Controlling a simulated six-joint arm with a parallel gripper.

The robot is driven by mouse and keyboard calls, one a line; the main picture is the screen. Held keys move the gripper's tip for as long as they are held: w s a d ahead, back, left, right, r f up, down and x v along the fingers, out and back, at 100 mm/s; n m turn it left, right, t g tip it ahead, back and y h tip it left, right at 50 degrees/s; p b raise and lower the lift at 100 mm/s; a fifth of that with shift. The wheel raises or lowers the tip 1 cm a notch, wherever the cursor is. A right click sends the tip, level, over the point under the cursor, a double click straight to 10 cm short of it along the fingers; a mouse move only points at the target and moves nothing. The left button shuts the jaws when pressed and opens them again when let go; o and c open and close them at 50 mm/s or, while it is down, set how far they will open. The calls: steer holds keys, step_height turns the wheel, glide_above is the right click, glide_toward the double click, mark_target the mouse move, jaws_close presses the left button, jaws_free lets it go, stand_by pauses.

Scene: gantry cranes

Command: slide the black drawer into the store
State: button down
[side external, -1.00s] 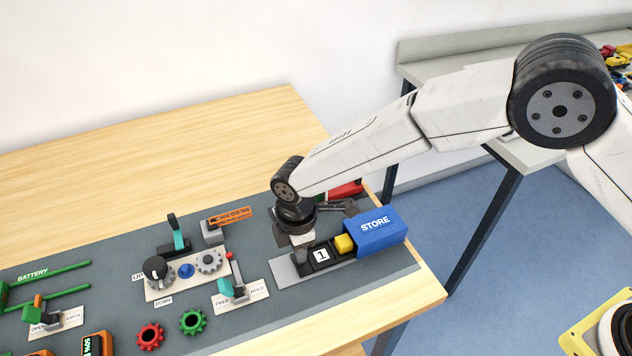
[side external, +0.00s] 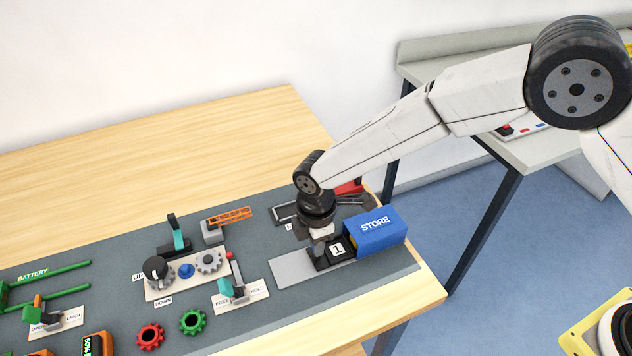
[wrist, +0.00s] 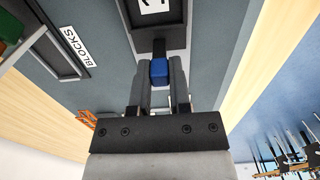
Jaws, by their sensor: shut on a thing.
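The black drawer (side external: 340,255) carries a white label with a 1. It sits on a light grey plate (side external: 291,270) and its right part is inside the blue store (side external: 378,238). A thin bit of yellow shows between drawer and store. My gripper (wrist: 159,72) is at the drawer's outer end, shut on its handle; a blue piece (wrist: 159,73) shows between the fingers in the wrist view. The drawer's dark body (wrist: 157,20) runs ahead of the fingers there.
A red box (side external: 350,187) and a dark-framed tray (side external: 286,213) stand behind my wrist. A tray labelled BLOCKS (wrist: 76,44) lies left in the wrist view. A FREE/HOLD lever (side external: 236,290) stands left of the plate. The table edge is close on the right.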

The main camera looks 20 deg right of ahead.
steer(key=shift+d, duration=2.9)
steer(key=shift+c, duration=2.4)
jaws_free()
steer(key=shift+r, duration=0.15)
step_height(320, 180, up, 7)
